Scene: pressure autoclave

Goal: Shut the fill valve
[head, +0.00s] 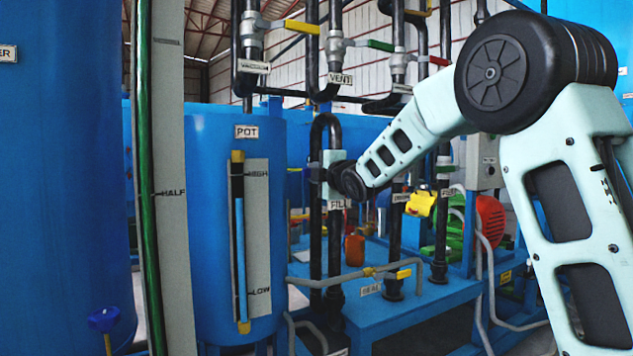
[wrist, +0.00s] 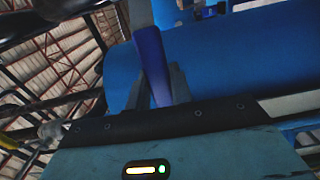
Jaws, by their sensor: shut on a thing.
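The fill valve stands on a black vertical pipe above the FILL label (head: 337,204) in the head view. My gripper body covers most of the valve there. In the wrist view the valve's lever has a blue grip (wrist: 152,60) with a bare grey metal part (wrist: 140,14) beyond it. My gripper (wrist: 157,88) is shut on the blue grip, with a grey finger on each side. In the head view my pale gripper body (head: 333,170) is against the fill pipe, and its fingertips are hidden. Whether the valve is open or shut cannot be told.
The blue POT tank (head: 210,220) with its level gauge (head: 239,245) stands left of the fill pipe. Above are valves with a yellow handle (head: 302,27), a green handle (head: 380,45) and a red handle (head: 438,61). A yellow-handled valve (head: 403,274) sits below on a grey pipe.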

